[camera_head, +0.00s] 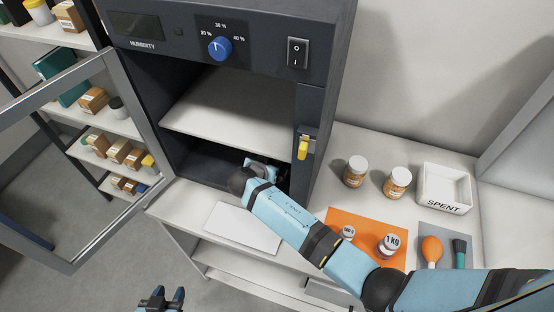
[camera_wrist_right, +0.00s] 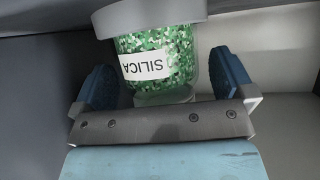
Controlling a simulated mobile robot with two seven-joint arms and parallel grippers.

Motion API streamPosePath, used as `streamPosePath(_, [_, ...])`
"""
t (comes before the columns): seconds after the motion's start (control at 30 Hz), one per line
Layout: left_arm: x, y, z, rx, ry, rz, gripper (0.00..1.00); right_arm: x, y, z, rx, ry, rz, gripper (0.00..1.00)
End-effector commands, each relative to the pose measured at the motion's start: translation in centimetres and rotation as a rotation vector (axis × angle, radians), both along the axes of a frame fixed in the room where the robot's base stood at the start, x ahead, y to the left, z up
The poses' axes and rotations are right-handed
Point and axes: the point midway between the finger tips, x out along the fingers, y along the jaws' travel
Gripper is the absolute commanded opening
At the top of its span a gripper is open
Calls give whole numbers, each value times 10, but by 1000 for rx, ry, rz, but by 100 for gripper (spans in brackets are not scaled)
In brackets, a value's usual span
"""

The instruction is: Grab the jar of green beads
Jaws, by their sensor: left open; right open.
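The jar of green beads (camera_wrist_right: 155,55), with a white SILICA label and a grey lid, shows in the right wrist view. It is between the two blue fingers of my right gripper (camera_wrist_right: 165,78), which are open with gaps on both sides of the jar. In the head view my right arm reaches into the lower compartment of the dark humidity cabinet (camera_head: 325,95); the gripper is partly hidden there and I cannot make out the jar. My left gripper (camera_head: 162,299) is open and empty at the bottom edge of the head view, over the floor.
The cabinet's glass door (camera_head: 88,62) stands open to the left. An inner shelf (camera_head: 228,115) lies above my right gripper. Right of the cabinet are two amber jars (camera_head: 355,172), a SPENT tray (camera_head: 444,188), and an orange mat (camera_head: 372,229) with weights.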

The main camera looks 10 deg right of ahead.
Motion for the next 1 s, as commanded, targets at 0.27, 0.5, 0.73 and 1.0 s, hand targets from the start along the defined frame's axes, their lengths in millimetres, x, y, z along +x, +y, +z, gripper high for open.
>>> streamPosePath(0.27, [-1,1,-1,1,2,-1,43,0,0,0,0,0,0,82])
streamPosePath(0.5, [-1,1,-1,2,3,-1,43,0,0,0,0,0,0,42])
streamPosePath(0.73, [-1,1,-1,2,3,-1,43,1,0,1,0,0,0,42])
streamPosePath(1.0, [-1,1,1,1,3,0,43,8,-7,8,-1,0,1,42])
